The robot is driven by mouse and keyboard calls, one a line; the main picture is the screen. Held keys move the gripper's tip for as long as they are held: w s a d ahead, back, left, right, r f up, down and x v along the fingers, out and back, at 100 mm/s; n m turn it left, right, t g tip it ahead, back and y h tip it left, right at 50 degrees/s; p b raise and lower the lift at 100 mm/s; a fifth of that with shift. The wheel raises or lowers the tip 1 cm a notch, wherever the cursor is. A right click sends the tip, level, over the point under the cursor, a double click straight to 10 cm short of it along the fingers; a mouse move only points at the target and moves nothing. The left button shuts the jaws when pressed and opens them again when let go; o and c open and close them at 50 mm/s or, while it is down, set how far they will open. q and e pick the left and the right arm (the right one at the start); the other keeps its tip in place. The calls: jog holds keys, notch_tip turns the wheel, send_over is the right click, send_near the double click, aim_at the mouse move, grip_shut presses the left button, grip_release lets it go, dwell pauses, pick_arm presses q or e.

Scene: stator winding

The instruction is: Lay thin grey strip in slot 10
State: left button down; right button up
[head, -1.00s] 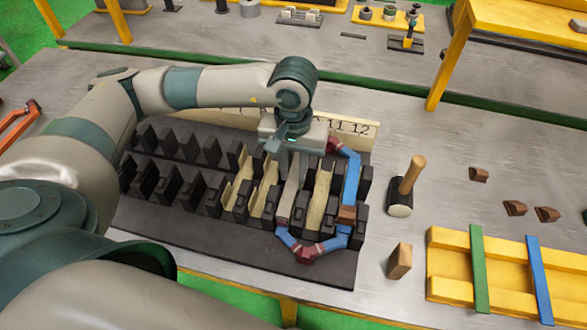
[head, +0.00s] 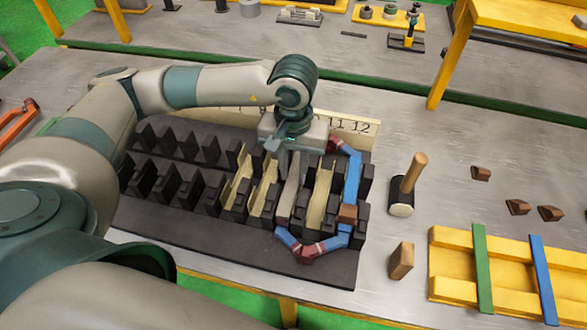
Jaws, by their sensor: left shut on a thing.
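My left gripper (head: 289,168) points down over the stator block (head: 190,238), behind the middle of its toothed rows. It is shut on the thin grey strip (head: 288,196), which lies lengthwise along the slot just left of the cream-lined slot 11. The gripper hides the number behind this slot, but by its place beside 11 it is slot 10. The strip's far end is hidden by the fingers, and I cannot tell if it rests fully on the slot's floor. My right gripper is not in view.
Cream liners (head: 320,196) show in several slots. A blue and red coil (head: 352,180) loops around the right end. To the right are a mallet (head: 402,196), brown wedges (head: 481,174), a brown block (head: 401,260) and a yellow tray (head: 452,277). Bare table lies between them.

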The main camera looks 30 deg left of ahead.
aim_at(293, 179)
pick_arm(q)
jog(key=shift+f, duration=0.15)
dwell(0.4)
jog(key=c, duration=1.4)
grip_release()
jog(key=shift+c, duration=0.2)
jog(key=shift+r+b, duration=0.3)
jog(key=shift+r, duration=0.5)
jog(key=shift+r, duration=0.1)
notch_tip(293, 179, up, 7)
jog(key=p, duration=0.1)
jog(key=shift+r+p, duration=0.15)
jog(key=shift+p, duration=0.2)
jog(key=shift+r, duration=0.15)
